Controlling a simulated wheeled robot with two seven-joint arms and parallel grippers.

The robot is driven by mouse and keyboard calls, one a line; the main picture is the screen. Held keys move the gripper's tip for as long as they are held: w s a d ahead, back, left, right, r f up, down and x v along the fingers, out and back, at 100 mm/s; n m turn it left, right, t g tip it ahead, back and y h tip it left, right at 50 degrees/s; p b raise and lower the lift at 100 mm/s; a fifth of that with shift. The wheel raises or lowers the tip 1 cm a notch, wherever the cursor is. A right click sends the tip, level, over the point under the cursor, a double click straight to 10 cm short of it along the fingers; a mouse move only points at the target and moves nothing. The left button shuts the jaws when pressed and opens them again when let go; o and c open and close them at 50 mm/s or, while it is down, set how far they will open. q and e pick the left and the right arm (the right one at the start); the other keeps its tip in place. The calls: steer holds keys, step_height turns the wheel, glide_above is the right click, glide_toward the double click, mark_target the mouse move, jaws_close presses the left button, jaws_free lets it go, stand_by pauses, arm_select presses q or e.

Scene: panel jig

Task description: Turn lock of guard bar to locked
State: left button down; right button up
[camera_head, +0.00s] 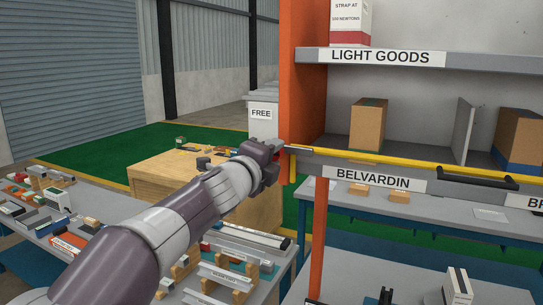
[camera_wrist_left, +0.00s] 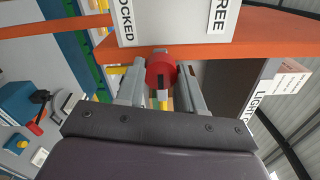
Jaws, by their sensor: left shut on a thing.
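The guard bar (camera_head: 400,163) is a long yellow bar across the front of the shelf, with a black handle (camera_head: 476,182). Its lock is a round red knob (camera_wrist_left: 160,67) with a dark mark on its face, beside the orange upright (camera_head: 301,75). A plate by the knob reads FREE (camera_wrist_left: 218,18) and, partly cut off, LOCKED (camera_wrist_left: 126,22) in the left wrist view. My left gripper (camera_wrist_left: 160,88) is shut on the red knob, one finger on each side. In the head view the gripper (camera_head: 277,152) mostly hides the knob. I cannot tell its exact setting.
The shelf labelled BELVARDIN (camera_head: 373,179) holds a cardboard box (camera_head: 369,125) and an upright grey divider (camera_head: 466,130) behind the bar. A wooden crate (camera_head: 150,172) stands behind my left arm. Benches with small parts lie at the left and below.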

arm_select(q)
steer(key=c, duration=0.7)
jaws_free()
steer(key=b+v, duration=0.2)
steer(key=v, duration=1)
steer(key=shift+s, duration=0.25)
steer(key=shift+a, duration=0.15)
